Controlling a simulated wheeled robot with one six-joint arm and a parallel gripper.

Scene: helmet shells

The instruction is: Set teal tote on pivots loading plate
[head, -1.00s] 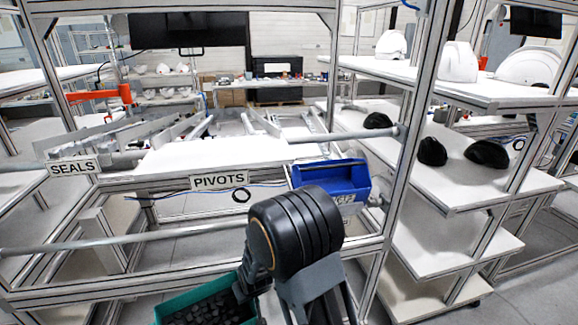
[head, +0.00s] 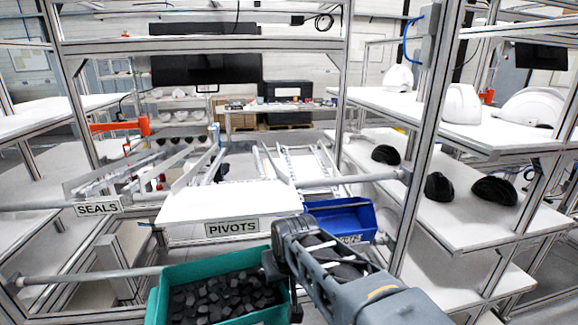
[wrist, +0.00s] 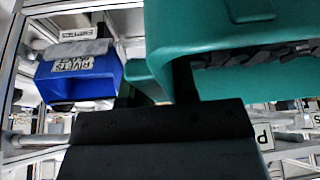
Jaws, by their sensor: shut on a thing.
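The teal tote (head: 168,277) holds many small dark parts and is in front of the PIVOTS station in the head view. It fills the upper right of the wrist view (wrist: 215,32). My gripper (head: 282,285) is shut on the tote's right side wall and holds it in the air, roughly level. The white pivots loading plate (head: 215,200) lies behind and above the tote in the picture, with the PIVOTS label (head: 232,228) on its front edge. Its visible top is bare. The far fingertip is partly hidden by the tote.
A blue bin (head: 345,222) stands right of the plate, close to my arm; it also shows in the wrist view (wrist: 78,80). A grey rail (head: 95,275) and frame post (head: 418,140) flank the station. Shelves with helmet shells (head: 440,187) stand at right.

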